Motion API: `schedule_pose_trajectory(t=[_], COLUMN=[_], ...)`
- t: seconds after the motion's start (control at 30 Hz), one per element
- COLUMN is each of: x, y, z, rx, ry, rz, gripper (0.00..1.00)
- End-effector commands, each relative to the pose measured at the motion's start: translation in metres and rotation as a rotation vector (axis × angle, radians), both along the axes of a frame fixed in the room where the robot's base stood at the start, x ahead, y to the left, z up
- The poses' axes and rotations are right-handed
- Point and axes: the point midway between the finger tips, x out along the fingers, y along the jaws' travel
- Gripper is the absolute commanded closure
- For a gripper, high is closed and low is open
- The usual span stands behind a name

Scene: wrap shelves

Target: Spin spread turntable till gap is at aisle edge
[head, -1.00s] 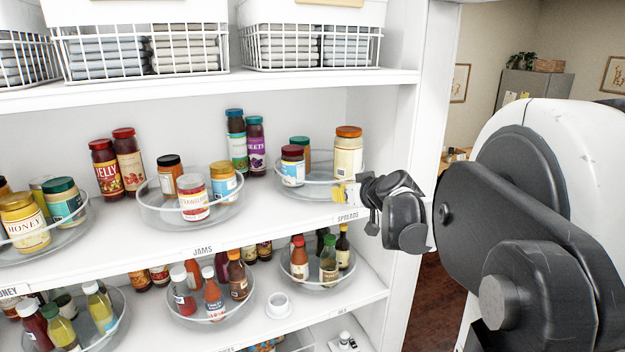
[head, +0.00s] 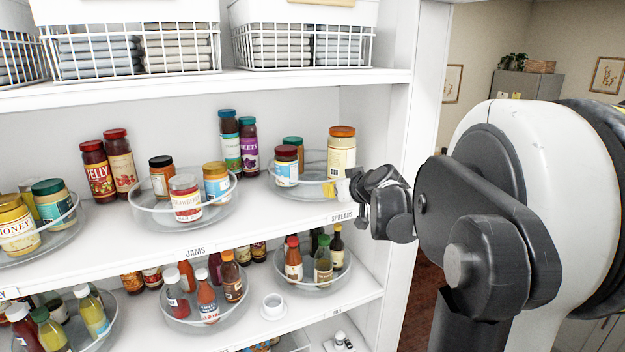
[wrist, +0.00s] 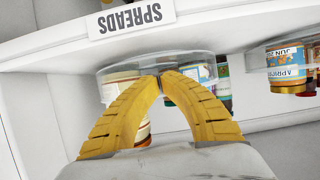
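The spreads turntable (head: 282,190) is a clear round tray at the right end of the middle shelf, above the SPREADS label (head: 342,217). It holds a tall orange-lidded jar (head: 341,158), a maroon-lidded jar (head: 286,170) and a green-lidded jar (head: 293,142). The front part of the tray shows no jar. My gripper (head: 327,189) is at its front right rim. In the upside-down wrist view, the yellow fingers (wrist: 160,80) meet at their tips against or just in front of the clear rim (wrist: 125,70). I see nothing clearly held between them.
The jams turntable (head: 150,218) stands to the left on the same shelf. Two tall jars (head: 239,142) stand behind, between the turntables. The shelf's white side upright (head: 402,130) is close right of my gripper.

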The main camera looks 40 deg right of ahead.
Motion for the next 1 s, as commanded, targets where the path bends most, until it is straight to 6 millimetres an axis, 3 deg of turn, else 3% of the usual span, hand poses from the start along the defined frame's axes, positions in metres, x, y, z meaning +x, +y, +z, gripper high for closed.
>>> schedule_pose_trajectory(t=[0.37, 1.0], x=[-0.007, -0.006], y=[-0.015, -0.024], z=[0.0, 0.0], rx=[0.0, 0.001], ry=[0.0, 0.0], rz=[-0.001, 0.0], gripper=[1.0, 1.0])
